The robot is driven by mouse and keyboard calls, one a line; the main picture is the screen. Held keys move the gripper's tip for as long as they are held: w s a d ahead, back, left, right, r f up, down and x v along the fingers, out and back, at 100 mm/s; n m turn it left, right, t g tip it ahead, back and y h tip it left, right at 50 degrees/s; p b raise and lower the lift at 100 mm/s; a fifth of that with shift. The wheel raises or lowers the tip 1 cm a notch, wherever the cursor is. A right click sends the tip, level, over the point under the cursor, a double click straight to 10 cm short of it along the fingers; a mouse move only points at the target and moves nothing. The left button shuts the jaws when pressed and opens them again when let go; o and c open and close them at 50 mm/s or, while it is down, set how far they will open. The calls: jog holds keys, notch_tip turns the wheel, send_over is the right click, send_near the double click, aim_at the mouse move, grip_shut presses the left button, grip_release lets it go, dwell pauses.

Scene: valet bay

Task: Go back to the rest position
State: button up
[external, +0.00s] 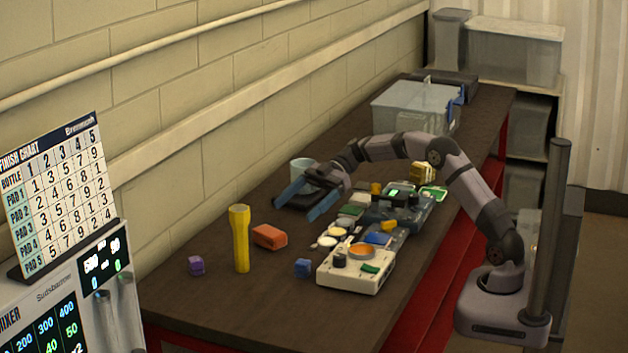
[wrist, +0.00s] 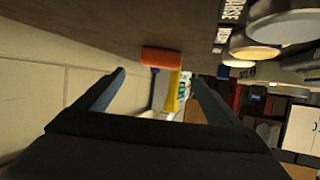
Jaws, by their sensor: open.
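My gripper (external: 308,202) is open and empty. It hovers above the bench (external: 212,297), left of the cluster of pads and devices and close to the wall side. Its two blue-grey fingers are spread and point toward the near left. In the wrist view the fingers (wrist: 155,92) stand apart, with an orange block (wrist: 161,56) and a yellow flashlight-shaped object (wrist: 172,92) beyond them. The orange block (external: 269,237) lies on the bench, and the yellow object (external: 240,238) stands upright beside it.
A cream device with an orange dial (external: 345,278), a blue block (external: 303,267) and a purple block (external: 196,265) are on the bench. A light cup (external: 302,167) stands behind my gripper. A clear bin (external: 410,105) is at the far end. The near left bench is mostly clear.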

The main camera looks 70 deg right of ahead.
jog(key=shift+s+d+r, duration=0.2)
jog(key=shift+d+r, duration=0.05)
jog(key=shift+d, duration=0.2)
jog(key=shift+s+a+r+p, duration=0.2)
jog(key=shift+r+p, duration=0.05)
jog(key=shift+p, duration=0.2)
jog(key=s+r+m+g+h+p, duration=0.1)
jog(key=s+r+m+h+p, duration=0.3)
jog(key=s+p, duration=0.6)
jog(key=s+d+r+m+g+h+p, duration=0.1)
jog(key=s+r+m+h+p, duration=0.3)
jog(key=s+p, duration=0.7)
jog(key=s+r+m+g+h+p, duration=0.3)
jog(key=s+m+h+p, duration=0.1)
jog(key=s+p, duration=0.6)
jog(key=s+m, duration=0.1)
jog(key=s, duration=0.2)
jog(key=shift+d+r+h, duration=0.25)
jog(key=shift+r+h, duration=0.05)
jog(key=shift+r, duration=0.1)
